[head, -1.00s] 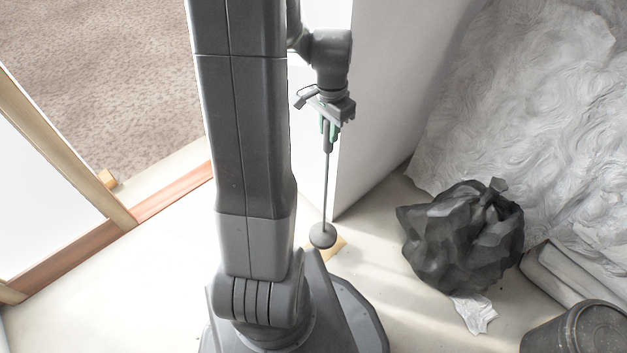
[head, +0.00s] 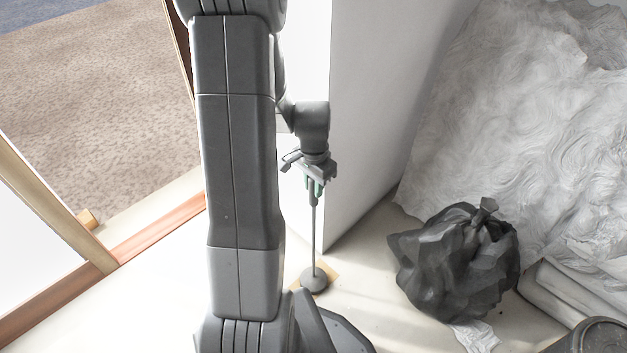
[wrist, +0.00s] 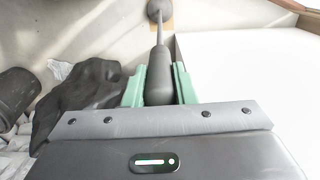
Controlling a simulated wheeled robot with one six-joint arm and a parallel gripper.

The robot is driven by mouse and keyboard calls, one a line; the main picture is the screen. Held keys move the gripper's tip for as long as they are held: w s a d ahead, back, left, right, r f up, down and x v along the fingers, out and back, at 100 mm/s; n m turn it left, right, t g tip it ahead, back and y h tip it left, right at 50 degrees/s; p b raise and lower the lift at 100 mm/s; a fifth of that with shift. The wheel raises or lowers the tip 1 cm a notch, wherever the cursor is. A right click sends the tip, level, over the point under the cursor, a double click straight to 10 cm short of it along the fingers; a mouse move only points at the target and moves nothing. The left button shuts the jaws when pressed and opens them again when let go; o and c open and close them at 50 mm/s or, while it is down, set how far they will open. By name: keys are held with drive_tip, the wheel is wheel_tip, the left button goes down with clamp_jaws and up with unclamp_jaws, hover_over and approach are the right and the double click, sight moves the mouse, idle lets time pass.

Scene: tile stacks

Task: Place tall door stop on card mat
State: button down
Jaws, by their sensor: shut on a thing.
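The tall door stop (head: 314,235) is a dark thin rod with a thick grip on top and a round foot at the bottom. My gripper (head: 314,187) has green fingers and is shut on its upper grip, holding it upright. The card mat (head: 331,269) is a small tan piece on the floor, partly hidden by the foot. The foot appears over the mat; I cannot tell whether it touches. In the wrist view, the door stop's grip (wrist: 159,78) sits between the green fingers, and its foot lies against the tan mat (wrist: 167,22) at the top.
A white panel (head: 365,110) stands close to the right of my gripper. A black rubbish bag (head: 455,262) sits on the floor further right, with crumpled white sheeting (head: 520,130) behind it. A dark bucket (head: 600,335) is at the lower right. Floor between mat and bag is clear.

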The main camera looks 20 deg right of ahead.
drive_tip(key=shift+r, duration=0.1)
drive_tip(key=c, duration=1.2)
unclamp_jaws()
wheel_tip(320, 180, up, 12)
drive_tip(key=p, duration=0.3)
drive_tip(key=shift+p, duration=0.3)
